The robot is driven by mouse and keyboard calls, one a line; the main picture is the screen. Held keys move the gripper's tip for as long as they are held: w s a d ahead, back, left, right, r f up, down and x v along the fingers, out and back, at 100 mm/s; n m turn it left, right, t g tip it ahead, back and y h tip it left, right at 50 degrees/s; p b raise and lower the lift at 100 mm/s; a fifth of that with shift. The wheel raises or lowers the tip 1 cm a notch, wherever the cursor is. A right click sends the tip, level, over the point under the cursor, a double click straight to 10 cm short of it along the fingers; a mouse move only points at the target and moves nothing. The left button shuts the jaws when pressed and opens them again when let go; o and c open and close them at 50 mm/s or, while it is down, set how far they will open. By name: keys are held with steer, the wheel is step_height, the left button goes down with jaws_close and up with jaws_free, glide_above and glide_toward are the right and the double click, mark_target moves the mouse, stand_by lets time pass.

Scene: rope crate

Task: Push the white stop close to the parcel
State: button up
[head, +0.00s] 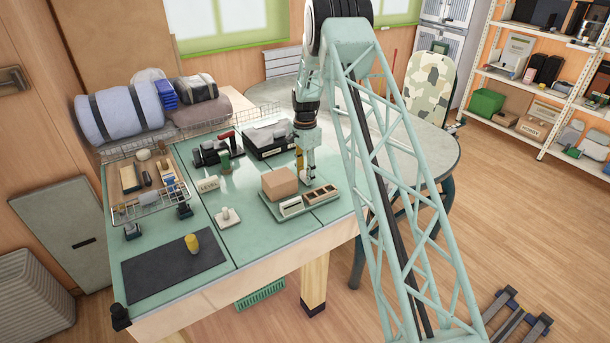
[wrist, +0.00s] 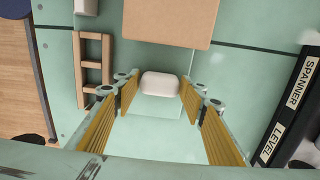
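The brown box-shaped parcel (head: 279,184) sits on a pale green tray on the workbench. It also shows at the top of the wrist view (wrist: 169,22). A small white rounded block, the likely white stop (wrist: 160,84), lies just below the parcel in the wrist view, with a narrow gap between them. My gripper (head: 305,177) is low beside the parcel, on its far right side. Its yellow-padded fingers (wrist: 159,92) are open, one on each side of the white block, with space visible at both sides. In the head view I cannot make out the block.
A wooden compartment frame (head: 321,195) and a white piece (head: 290,207) share the tray. A black labelled holder (wrist: 291,105) stands right in the wrist view. A white knobbed plate (head: 228,216), a yellow cylinder (head: 191,243) and a dark mat (head: 172,267) are at the left.

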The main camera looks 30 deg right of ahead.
steer(key=c, duration=0.7)
steer(key=shift+s+a, duration=0.15)
steer(key=shift+a, duration=1.65)
steer(key=shift+c, duration=0.2)
steer(key=o, duration=1.2)
steer(key=shift+c, duration=0.2)
steer(key=shift+r, duration=0.1)
step_height(320, 180, up, 12)
